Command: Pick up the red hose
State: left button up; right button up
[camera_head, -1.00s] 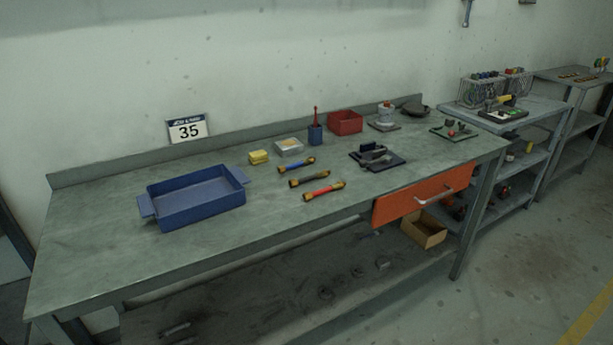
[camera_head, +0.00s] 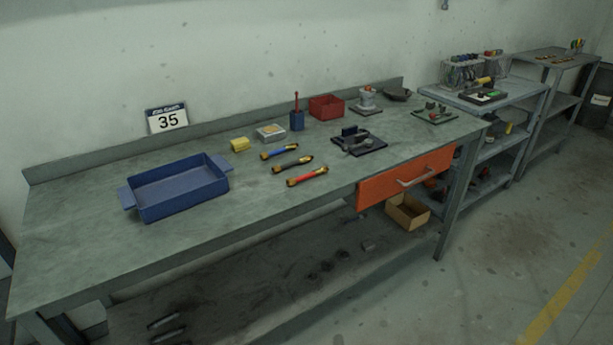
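The red hose (camera_head: 308,175) is short, with brass-coloured ends, and lies on the grey workbench (camera_head: 90,233) near its front edge. It is the nearest of three similar hoses lying roughly parallel. The black hose (camera_head: 293,165) lies just behind it, and the blue hose (camera_head: 280,152) lies behind that. The three lie apart from each other. Nothing covers the red hose. Neither of my grippers shows in the head view.
A blue tray (camera_head: 143,207) stands left of the hoses. A yellow block (camera_head: 239,145), a metal box (camera_head: 271,133) and a blue holder (camera_head: 297,121) stand behind them. A black plate with a part (camera_head: 372,146) lies to the right. An orange drawer (camera_head: 385,190) hangs under the front edge, slightly right.

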aim_at(290, 181)
jog(key=i+l+u, duration=0.2)
jog(key=l, duration=0.2)
jog(key=i+l+u, duration=0.15)
jog(key=l, duration=0.3)
jog(key=i+l+u, duration=0.2)
jog(key=l, duration=0.25)
jog(key=i+l+u, duration=0.15)
jog(key=l, duration=0.3)
jog(key=l+u, duration=0.2)
jog(key=l, duration=0.25)
jog(key=i+l+u, duration=0.15)
jog(key=l, duration=0.35)
jog(key=k, duration=0.05)
